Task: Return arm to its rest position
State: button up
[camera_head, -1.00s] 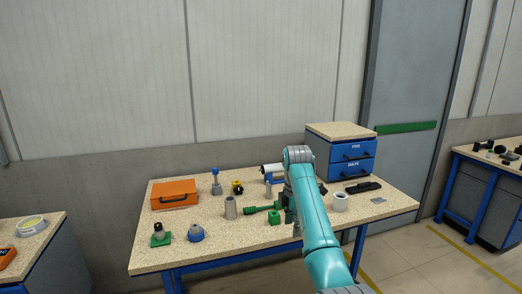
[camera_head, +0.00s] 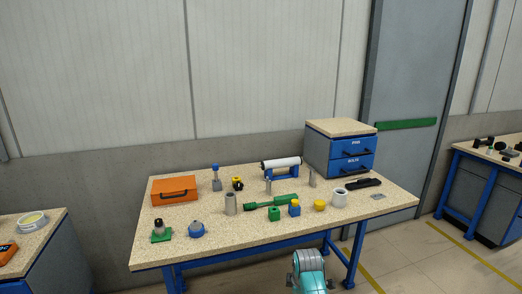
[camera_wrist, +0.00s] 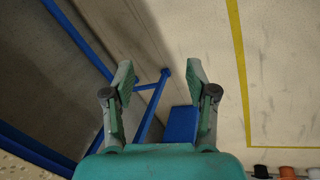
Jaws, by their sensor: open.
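My gripper (camera_wrist: 162,88) is open and empty in the wrist view, with its two fingers spread apart. Behind them show the floor and blue frame parts (camera_wrist: 150,115). In the head view the end of my teal and grey arm shows low at the bottom edge, in front of the workbench (camera_head: 255,240). The fingers cannot be made out clearly there. Nothing on the bench is touched by my arm.
The bench carries an orange case (camera_head: 174,190), a green tool (camera_head: 272,202), a white roll (camera_head: 281,163), a white ring (camera_head: 340,197), a yellow cylinder (camera_head: 319,204) and a blue drawer cabinet (camera_head: 341,155). Another bench (camera_head: 487,180) stands at right. Floor at right is clear.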

jog(key=s+d+f+m+t, duration=0.2)
jog(key=s+f+m, duration=0.1)
jog(key=s+f, duration=0.65)
jog(key=s+d+f+m+t, duration=0.1)
jog(key=s+f+m+t, duration=0.15)
jog(key=s+f, duration=0.7)
jog(key=s+d+r+m+t, duration=0.1)
jog(key=s+r+m, duration=0.25)
jog(key=s, duration=1.05)
jog(key=s+d+r+m+t, duration=0.15)
jog(key=s+r, duration=0.25)
jog(key=s, duration=0.4)
jog(key=s+r+m+t, duration=0.1)
jog(key=s+r+m, duration=0.1)
jog(key=s+r, duration=0.45)
jog(key=s+r+m+t, duration=0.1)
jog(key=s+r+m, duration=0.1)
jog(key=s+r, duration=0.5)
jog(key=s+r+m+t, duration=0.2)
jog(key=s+r, duration=0.4)
jog(key=r, duration=0.5)
jog(key=shift+s+d, duration=0.3)
jog(key=shift+s, duration=0.05)
